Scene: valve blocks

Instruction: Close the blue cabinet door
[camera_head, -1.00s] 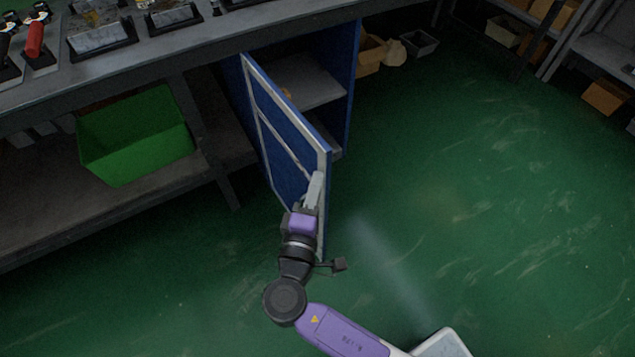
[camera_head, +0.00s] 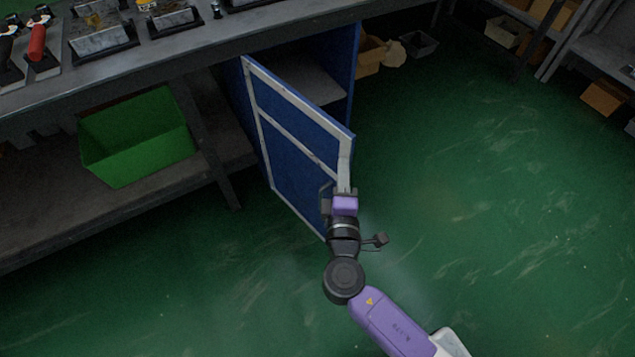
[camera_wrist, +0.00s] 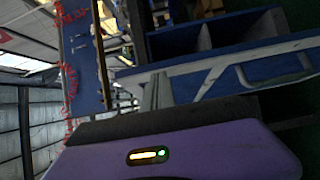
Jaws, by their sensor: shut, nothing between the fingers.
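The blue cabinet door (camera_head: 290,135) with its pale frame stands partly open, hinged at the left side of the blue cabinet (camera_head: 353,75) under the bench. A grey shelf (camera_head: 305,78) shows inside through the opening. My gripper (camera_head: 344,165) is shut and empty, lying along the door's free edge; it appears to touch the frame there, though exact contact is hard to tell. In the wrist view the door's frame (camera_wrist: 215,68) crosses just beyond my gripper (camera_wrist: 157,90), with a bar handle (camera_wrist: 285,78) at the right.
A green bin (camera_head: 137,140) sits on the lower bench shelf left of the door. Several small boxes and a sack (camera_head: 393,54) stand on the floor behind the cabinet. The green floor (camera_head: 480,190) to the right is clear.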

